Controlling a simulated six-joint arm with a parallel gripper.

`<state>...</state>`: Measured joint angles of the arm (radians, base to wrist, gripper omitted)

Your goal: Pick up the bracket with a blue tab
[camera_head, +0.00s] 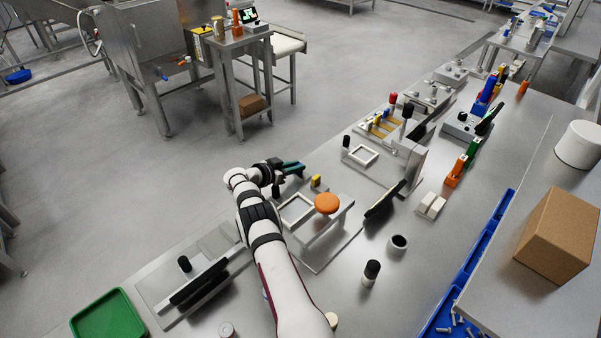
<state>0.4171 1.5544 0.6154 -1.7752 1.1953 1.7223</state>
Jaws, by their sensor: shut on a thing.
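My gripper (291,169), dark with blue-green at its end, is at the far edge of the steel table, beside the far end of a fixture with a square frame. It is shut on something. The held thing is too small and too hidden to make out, so I cannot tell whether it is the bracket with a blue tab. I cannot clearly pick out that bracket elsewhere on the table.
The fixture with an orange round knob (327,203) and a small yellow block (316,181) stands close to my gripper. A green tray (108,316) lies front left. A black-topped cylinder (371,273), a dark cup (398,243) and a cardboard box (560,235) are to the right.

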